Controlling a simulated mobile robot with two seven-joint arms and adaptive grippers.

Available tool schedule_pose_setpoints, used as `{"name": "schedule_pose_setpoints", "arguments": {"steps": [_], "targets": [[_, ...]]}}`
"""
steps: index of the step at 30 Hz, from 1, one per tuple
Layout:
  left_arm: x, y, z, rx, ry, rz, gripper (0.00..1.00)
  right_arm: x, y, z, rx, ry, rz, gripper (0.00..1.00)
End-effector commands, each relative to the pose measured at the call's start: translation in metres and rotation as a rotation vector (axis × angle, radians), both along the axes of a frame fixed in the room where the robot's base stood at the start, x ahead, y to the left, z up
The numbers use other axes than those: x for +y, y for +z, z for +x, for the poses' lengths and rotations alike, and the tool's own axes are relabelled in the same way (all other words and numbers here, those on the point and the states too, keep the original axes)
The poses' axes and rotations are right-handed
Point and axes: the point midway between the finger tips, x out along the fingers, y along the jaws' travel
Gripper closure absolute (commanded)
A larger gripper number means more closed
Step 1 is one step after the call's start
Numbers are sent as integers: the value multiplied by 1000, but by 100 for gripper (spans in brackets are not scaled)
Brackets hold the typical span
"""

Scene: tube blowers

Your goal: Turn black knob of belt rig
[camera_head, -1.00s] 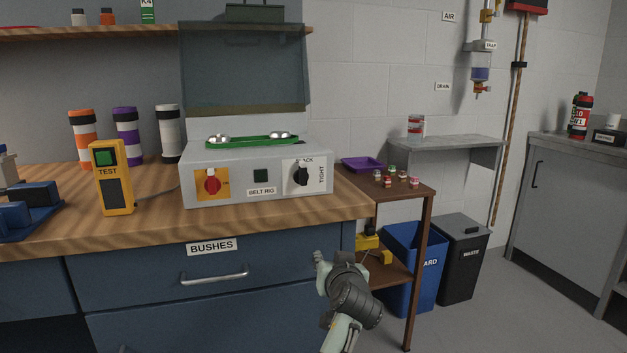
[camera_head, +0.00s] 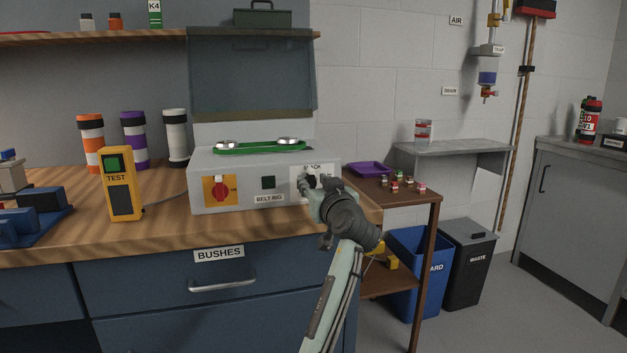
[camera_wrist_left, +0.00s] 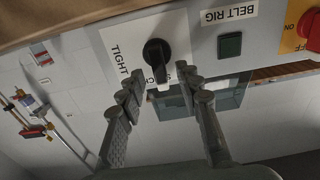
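The belt rig (camera_head: 240,205) is a grey box on the wooden bench. Its black knob (camera_wrist_left: 156,52) sits on a white panel with the word TIGHT, seen upside down in the left wrist view. My left gripper (camera_head: 316,182) is in front of that panel in the head view and largely hides the knob there. In the left wrist view my left gripper (camera_wrist_left: 160,76) has its two fingers apart and empty, with the knob just beyond and between the tips. I cannot tell whether they touch it. My right gripper is out of view.
A red switch (camera_head: 219,190) and a dark green button (camera_head: 268,183) are on the rig's front, left of the knob. A yellow TEST box (camera_head: 121,185) stands to the left. A brown side table (camera_head: 420,192) with small parts and a purple tray (camera_head: 369,169) is at the right.

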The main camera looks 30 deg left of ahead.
Motion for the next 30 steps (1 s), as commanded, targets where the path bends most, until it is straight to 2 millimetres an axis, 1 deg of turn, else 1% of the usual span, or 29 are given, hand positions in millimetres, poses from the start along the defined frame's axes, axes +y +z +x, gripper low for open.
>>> {"name": "schedule_pose_setpoints", "arguments": {"steps": [3,10,18,30], "targets": [[4,0,3,-1,0,-1,66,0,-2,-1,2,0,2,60],[5,0,4,0,0,-1,66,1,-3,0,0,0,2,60],[4,0,3,0,0,-1,99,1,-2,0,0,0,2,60],[4,0,4,20,0,16,100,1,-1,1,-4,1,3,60]]}}
